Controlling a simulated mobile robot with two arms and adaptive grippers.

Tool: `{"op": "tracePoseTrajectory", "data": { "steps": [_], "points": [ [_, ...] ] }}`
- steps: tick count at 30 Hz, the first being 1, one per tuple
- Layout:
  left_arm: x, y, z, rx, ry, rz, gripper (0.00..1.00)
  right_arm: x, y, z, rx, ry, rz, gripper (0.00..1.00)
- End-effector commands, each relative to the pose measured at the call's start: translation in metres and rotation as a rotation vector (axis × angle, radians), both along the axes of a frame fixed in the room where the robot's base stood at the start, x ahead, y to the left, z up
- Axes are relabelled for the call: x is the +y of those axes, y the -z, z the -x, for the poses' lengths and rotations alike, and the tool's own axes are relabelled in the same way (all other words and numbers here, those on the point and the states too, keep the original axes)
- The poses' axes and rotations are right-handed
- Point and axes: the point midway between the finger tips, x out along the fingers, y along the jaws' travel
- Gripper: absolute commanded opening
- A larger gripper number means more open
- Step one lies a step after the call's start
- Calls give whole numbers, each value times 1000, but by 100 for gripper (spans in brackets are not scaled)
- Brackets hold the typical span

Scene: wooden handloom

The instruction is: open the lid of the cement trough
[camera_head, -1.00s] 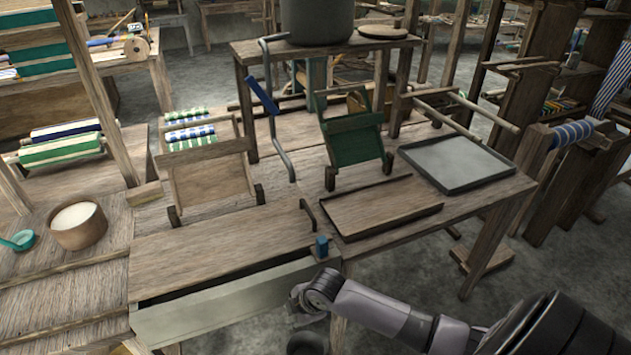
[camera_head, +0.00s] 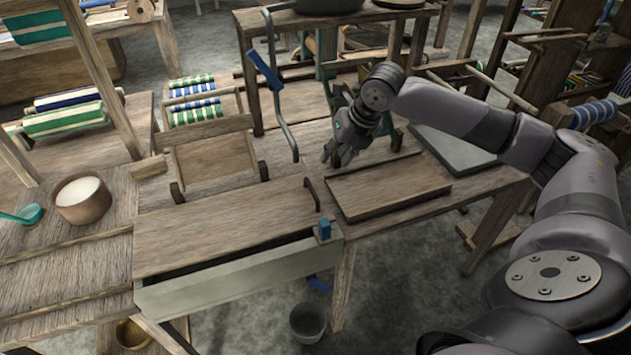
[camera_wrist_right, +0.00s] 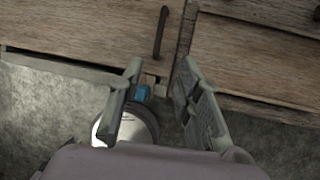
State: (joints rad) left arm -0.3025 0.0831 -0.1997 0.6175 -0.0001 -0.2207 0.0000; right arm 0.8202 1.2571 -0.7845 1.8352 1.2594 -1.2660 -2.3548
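The cement trough (camera_head: 240,277) is a long grey box at the front of the bench. Its wooden lid (camera_head: 225,233) lies flat over it, with a dark gap along the front edge. A dark curved handle (camera_head: 312,193) stands at the lid's right end; it also shows in the wrist view (camera_wrist_right: 160,32). A small blue piece (camera_head: 323,230) sits at the trough's right front corner. My right gripper (camera_head: 334,155) is above the bench, behind and right of the handle, apart from it. Its fingers (camera_wrist_right: 160,75) are spread and empty. My left gripper is out of view.
A shallow wooden tray (camera_head: 390,192) lies right of the lid, under my right arm. A bowl of white material (camera_head: 82,200) is at left. A bucket (camera_head: 308,320) stands on the floor below.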

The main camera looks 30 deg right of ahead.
Motion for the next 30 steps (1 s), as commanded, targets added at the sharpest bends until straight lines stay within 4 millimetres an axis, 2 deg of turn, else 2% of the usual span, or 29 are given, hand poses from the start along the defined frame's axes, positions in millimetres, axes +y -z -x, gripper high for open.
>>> {"op": "tracePoseTrajectory", "data": {
  "steps": [3, 7, 21, 27, 30],
  "points": [
    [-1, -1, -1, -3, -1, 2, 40, -3, 0, -2, -2, -16, 6, 32],
    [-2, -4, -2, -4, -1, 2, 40, -1, 16, -9, -1, -17, 4, 32],
    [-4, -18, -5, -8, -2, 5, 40, 9, 107, -51, 0, -15, 4, 32],
    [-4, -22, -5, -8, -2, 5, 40, 11, 138, -65, -2, -14, 5, 32],
    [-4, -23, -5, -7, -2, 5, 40, 12, 147, -69, -4, -14, 6, 32]
  ]
}}
